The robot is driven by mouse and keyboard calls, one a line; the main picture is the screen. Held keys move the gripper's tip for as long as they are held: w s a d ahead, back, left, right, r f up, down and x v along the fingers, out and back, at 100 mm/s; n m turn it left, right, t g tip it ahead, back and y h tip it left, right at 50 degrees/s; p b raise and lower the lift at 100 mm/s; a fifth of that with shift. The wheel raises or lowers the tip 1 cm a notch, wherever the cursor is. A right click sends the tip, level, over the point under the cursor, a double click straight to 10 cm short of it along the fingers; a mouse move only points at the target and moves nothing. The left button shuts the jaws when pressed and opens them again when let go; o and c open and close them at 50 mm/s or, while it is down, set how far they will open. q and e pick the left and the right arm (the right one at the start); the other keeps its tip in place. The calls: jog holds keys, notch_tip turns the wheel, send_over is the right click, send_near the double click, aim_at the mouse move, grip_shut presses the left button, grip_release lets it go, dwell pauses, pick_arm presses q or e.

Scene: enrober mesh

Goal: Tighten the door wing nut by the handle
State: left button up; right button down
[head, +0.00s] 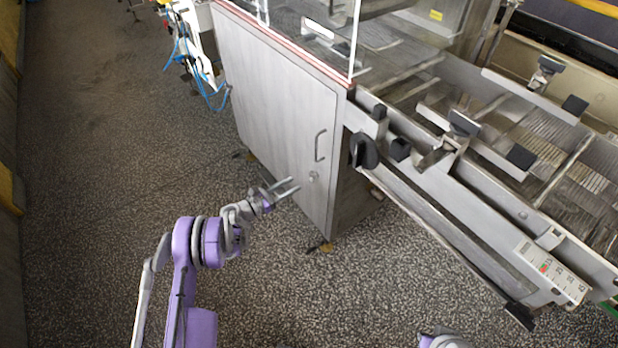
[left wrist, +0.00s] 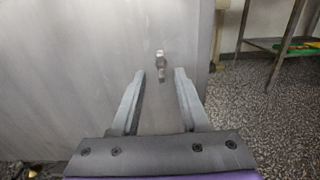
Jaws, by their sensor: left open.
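The wing nut (head: 313,176) sits on the grey cabinet door (head: 275,110), just below the curved door handle (head: 319,146). In the left wrist view the wing nut (left wrist: 161,66) stands out from the door, ahead of my fingertips and roughly between their lines, a little beyond them. Its wings look close to upright there. My left gripper (head: 294,185) is open and empty, pointing at the door just left of and below the nut. The same open fingers show in the left wrist view (left wrist: 160,76). My right gripper is not in view.
A conveyor frame (head: 450,200) with black knobs (head: 364,150) juts out to the right of the door. A white machine with blue hoses (head: 196,50) stands at the back left. The speckled floor (head: 90,180) is clear on the left.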

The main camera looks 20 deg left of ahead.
aim_at(313, 176)
pick_arm(q)
jog(key=x, duration=0.7)
jog(key=shift+w+d, duration=0.2)
jog(key=shift+w, duration=0.05)
grip_shut()
